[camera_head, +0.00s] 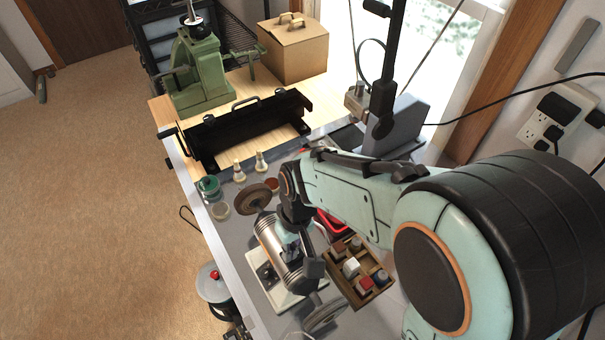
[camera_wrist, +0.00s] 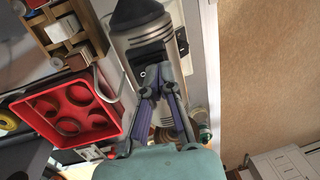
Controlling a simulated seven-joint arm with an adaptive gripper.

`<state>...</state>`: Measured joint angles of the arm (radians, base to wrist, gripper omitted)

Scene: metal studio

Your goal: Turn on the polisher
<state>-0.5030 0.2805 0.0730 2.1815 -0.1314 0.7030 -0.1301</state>
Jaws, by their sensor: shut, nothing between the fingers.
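The polisher (camera_head: 270,240) is a silver motor on a pale base (camera_head: 284,295) with dark controls, with a brown wheel (camera_head: 252,198) at one end and a grey wheel (camera_head: 325,314) at the other. My gripper (camera_head: 312,264) is over the motor's right side and partly hides it. In the wrist view the silver body (camera_wrist: 146,40) fills the upper middle, with a dark panel beside it. My gripper (camera_wrist: 156,76) is shut and empty, its fingertips at or close to that panel. I cannot tell whether they touch it. The switch itself is not clear.
A wooden box of small blocks (camera_head: 352,283) stands right of the polisher. A red tray (camera_wrist: 108,132) with round holes lies near it. Small jars (camera_head: 209,186) and two pale bottles (camera_head: 239,172) stand behind. A black metal frame (camera_head: 240,133) is further back.

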